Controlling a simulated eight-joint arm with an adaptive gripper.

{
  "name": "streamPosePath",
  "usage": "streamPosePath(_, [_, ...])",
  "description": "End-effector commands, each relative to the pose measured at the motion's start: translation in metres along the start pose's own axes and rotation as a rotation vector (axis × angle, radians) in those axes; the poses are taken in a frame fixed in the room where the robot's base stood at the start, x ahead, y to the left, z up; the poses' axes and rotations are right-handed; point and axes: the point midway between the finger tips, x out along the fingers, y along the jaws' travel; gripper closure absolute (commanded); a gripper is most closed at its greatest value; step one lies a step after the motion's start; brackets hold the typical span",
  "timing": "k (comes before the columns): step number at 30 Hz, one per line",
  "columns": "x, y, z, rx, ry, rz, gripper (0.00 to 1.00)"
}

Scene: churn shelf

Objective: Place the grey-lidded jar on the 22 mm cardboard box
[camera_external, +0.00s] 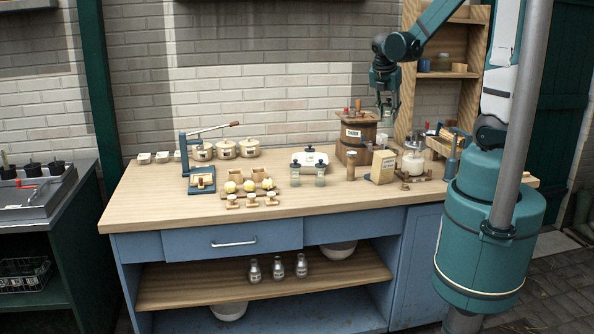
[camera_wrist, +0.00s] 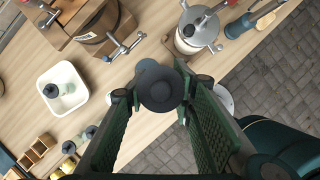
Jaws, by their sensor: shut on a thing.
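My gripper (camera_external: 388,106) is shut on the grey-lidded jar, high above the right part of the bench. In the wrist view the jar's round dark grey lid (camera_wrist: 158,88) shows from above between the two fingers; its body is mostly hidden. A small tan box (camera_external: 383,166) with print on its front stands upright on the bench below my gripper, apart from the jar. It looks like cardboard, but I cannot read its size. In the wrist view I cannot make out this box.
A wooden churn (camera_external: 357,138) stands behind the box, a glass churn (camera_external: 413,160) to its right. A white tray (camera_external: 325,160) and two dark-lidded jars (camera_external: 295,173) stand to the left. A wooden shelf (camera_external: 410,75) rises behind. The bench's front edge (camera_external: 330,208) is clear.

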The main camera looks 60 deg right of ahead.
Motion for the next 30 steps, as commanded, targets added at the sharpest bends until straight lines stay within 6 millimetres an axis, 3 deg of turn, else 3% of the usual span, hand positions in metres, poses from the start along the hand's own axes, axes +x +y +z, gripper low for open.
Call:
streamPosePath(8, [0.011, 0.001, -0.004, 0.000, 0.000, 0.000, 0.89])
streamPosePath(21, [0.051, 0.000, -0.021, 0.000, 0.000, 0.000, 0.89])
streamPosePath(30, [0.058, -0.001, -0.024, 0.000, 0.000, 0.000, 0.89])
